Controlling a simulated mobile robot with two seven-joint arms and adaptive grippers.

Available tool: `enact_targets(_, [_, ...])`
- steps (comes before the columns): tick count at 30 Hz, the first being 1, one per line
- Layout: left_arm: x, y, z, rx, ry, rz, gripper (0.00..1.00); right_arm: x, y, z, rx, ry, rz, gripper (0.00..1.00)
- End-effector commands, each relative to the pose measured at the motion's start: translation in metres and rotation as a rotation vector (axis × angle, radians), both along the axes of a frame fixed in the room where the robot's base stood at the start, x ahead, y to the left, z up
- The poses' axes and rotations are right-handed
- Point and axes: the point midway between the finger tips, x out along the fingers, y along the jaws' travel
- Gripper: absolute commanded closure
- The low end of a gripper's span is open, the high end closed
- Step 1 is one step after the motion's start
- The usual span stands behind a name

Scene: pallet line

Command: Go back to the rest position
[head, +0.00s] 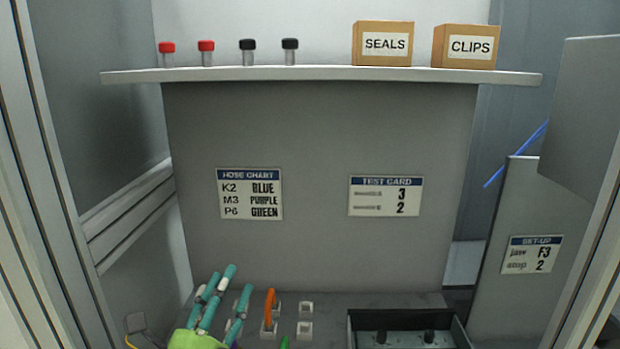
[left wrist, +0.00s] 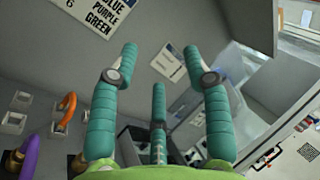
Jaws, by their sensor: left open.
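My left gripper (head: 222,284) shows at the bottom left of the head view, with a green palm and teal segmented fingers pointing up. Its fingers are spread apart with nothing between them, and it also shows in the left wrist view (left wrist: 160,70). It is just left of an orange hose (head: 269,309), which curves up from the bench; the hose also shows in the left wrist view (left wrist: 67,110). In that view a purple hose (left wrist: 29,156) stands at the lower left. I cannot see my right gripper.
White sockets (head: 305,308) sit beside the orange hose. A dark open box (head: 352,326) is at the bottom right of centre. A back panel (head: 320,130) carries a hose chart (head: 249,194) and test card (head: 385,196). Capped vials and two cartons (head: 383,43) stand on the shelf (head: 320,73).

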Motion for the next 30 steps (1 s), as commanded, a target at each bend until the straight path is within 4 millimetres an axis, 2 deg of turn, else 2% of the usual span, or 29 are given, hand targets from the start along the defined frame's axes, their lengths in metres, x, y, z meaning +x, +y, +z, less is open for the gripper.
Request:
enact_targets(1, [0.002,0.021,-0.036,-0.177,0.172,0.042,0.52,0.0,0.0,0.0,0.0,0.0,0.0,0.6])
enact_targets(3, [-0.003,0.045,-0.084,-0.403,0.381,0.107,0.52,0.0,0.0,0.0,0.0,0.0,0.0,0.6])
enact_targets(5, [-0.014,0.061,-0.126,-0.581,0.546,0.172,0.52,0.0,0.0,0.0,0.0,0.0,0.0,0.6])
enact_targets(6, [-0.025,0.069,-0.153,-0.691,0.65,0.22,0.52,0.0,0.0,0.0,0.0,0.0,0.0,0.6])
enact_targets(9, [-0.062,0.08,-0.216,-0.943,0.885,0.35,0.52,0.0,0.0,0.0,0.0,0.0,0.0,0.6])
enact_targets(12, [-0.103,0.083,-0.262,-1.134,1.065,0.479,0.52,0.0,0.0,0.0,0.0,0.0,0.0,0.6])
enact_targets(15, [-0.141,0.081,-0.293,-1.274,1.204,0.598,0.52,0.0,0.0,0.0,0.0,0.0,0.0,0.6])
enact_targets(18, [-0.178,0.078,-0.316,-1.385,1.317,0.711,0.52,0.0,0.0,0.0,0.0,0.0,0.0,0.6])
enact_targets(24, [-0.249,0.067,-0.343,-1.555,1.505,0.94,0.52,0.0,0.0,0.0,0.0,0.0,0.0,0.6])
enact_targets(25, [-0.241,0.067,-0.354,-1.546,1.5,0.934,0.52,0.0,0.0,0.0,0.0,-0.001,0.0,0.6])
enact_targets(30, [-0.233,0.066,-0.401,-1.532,1.512,0.947,0.52,0.0,0.0,0.0,0.0,0.0,0.0,0.6])
